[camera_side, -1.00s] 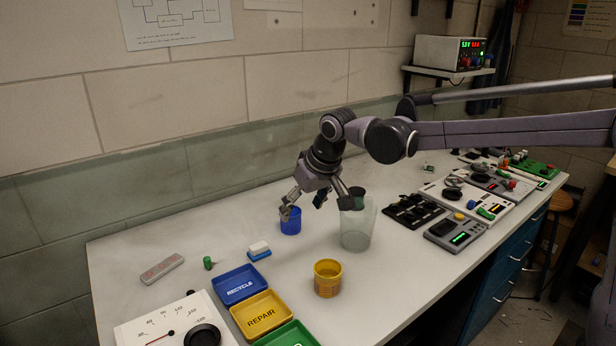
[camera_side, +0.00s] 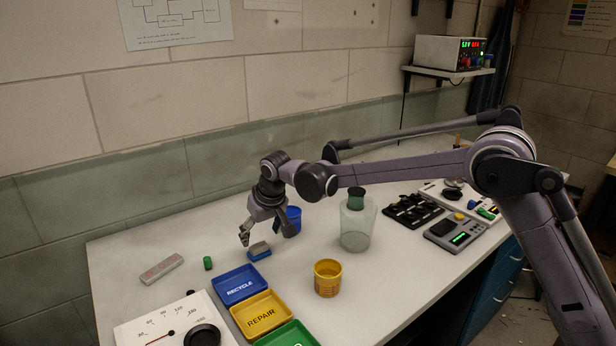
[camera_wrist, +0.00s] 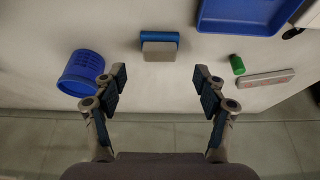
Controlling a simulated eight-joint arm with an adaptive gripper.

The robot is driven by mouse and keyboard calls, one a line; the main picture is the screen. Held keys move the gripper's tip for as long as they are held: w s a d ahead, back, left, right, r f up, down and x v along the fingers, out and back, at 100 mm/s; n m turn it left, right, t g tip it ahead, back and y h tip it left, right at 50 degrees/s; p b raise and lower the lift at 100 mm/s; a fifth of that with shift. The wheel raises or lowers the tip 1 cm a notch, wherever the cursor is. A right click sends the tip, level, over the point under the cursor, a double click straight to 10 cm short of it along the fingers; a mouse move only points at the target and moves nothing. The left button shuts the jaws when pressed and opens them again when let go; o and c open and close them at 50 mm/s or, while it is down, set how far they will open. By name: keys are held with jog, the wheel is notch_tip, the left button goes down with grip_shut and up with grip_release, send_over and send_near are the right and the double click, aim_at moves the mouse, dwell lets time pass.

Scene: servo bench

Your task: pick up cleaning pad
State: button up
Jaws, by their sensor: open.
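The cleaning pad (camera_side: 259,251) is a small block with a blue base and a pale top, lying on the white bench just behind the blue RECYCLE tray. In the wrist view the pad (camera_wrist: 159,46) lies beyond the fingertips, near the middle between them across the picture. My gripper (camera_side: 263,233) is open and empty, above and beside the pad in the side view, its left finger close to it. In the wrist view my gripper (camera_wrist: 160,76) has its fingers wide apart with bare bench between them.
A blue cup (camera_side: 293,215) stands close behind my gripper, and a green cylinder (camera_side: 207,263) lies to the left. Trays marked RECYCLE (camera_side: 222,291) and REPAIR (camera_side: 238,318) sit in front. A yellow cup (camera_side: 327,283) and a clear jar (camera_side: 356,232) stand to the right.

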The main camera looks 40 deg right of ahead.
aim_at(260, 247)
jog(key=shift+s+x, duration=0.15)
jog(key=shift+x, duration=1.15)
jog(key=shift+s+x, duration=0.15)
jog(key=shift+x, duration=1.2)
jog(key=shift+f, duration=0.1)
jog(key=shift+c, duration=0.3)
jog(key=c, duration=1.1)
